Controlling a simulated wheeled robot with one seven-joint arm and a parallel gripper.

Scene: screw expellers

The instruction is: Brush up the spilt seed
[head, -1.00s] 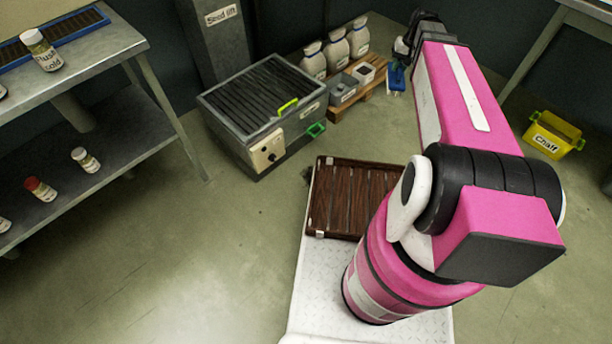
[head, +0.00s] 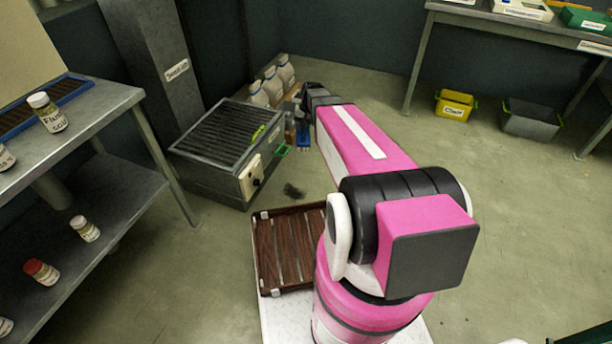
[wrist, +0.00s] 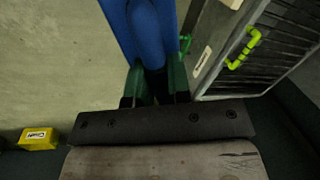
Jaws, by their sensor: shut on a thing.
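A small dark patch of spilt seed (head: 293,190) lies on the floor in the head view, in front of the screw expeller machine (head: 214,140) and beyond the wooden tray on my base. My gripper (wrist: 156,88) shows in the wrist view with green fingers shut on a blue tool (wrist: 150,30), which looks like the brush. The blue tool also shows in the head view (head: 304,138), held beside the machine's right side. Its bristles cannot be made out. I cannot see the seed in the wrist view.
The slatted tray (head: 285,250) sits on my base. White jars (head: 272,84) stand behind the machine. A yellow chaff bin (head: 455,105) and a grey bin (head: 530,120) stand at the back right. A metal shelf (head: 90,200) is at left. The floor on the right is open.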

